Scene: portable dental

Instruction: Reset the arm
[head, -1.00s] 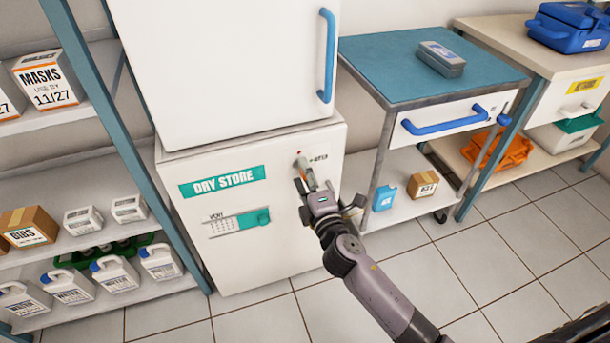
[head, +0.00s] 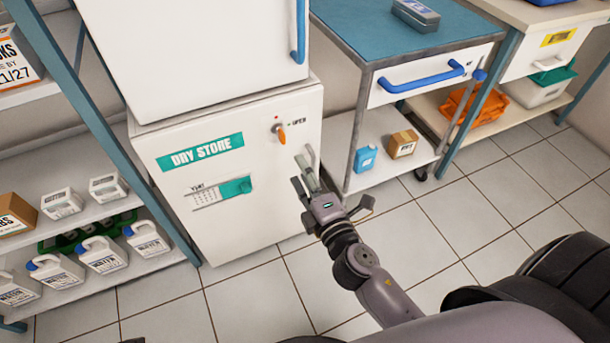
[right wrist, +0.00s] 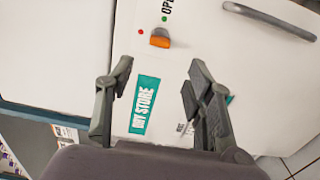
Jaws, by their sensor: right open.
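My right gripper (head: 304,178) is open and empty in front of the white DRY STORE cabinet (head: 260,215), below and right of its orange knob (head: 281,134). In the head view the knob's orange end hangs downward, with a red dot above it and a green dot by the OPEN label (head: 298,122) to its right. In the right wrist view the gripper's two fingers (right wrist: 160,78) stand wide apart with nothing between them; the knob (right wrist: 160,38) lies beyond them. The cabinet's grey handle (right wrist: 270,20) is at upper right there. My left gripper is not in view.
A shelf rack (head: 105,110) with boxes and white jugs (head: 103,255) stands at left. A blue-topped cart (head: 362,40) with a blue handle (head: 424,80) stands right of the cabinet. Tiled floor (head: 235,300) is open in front.

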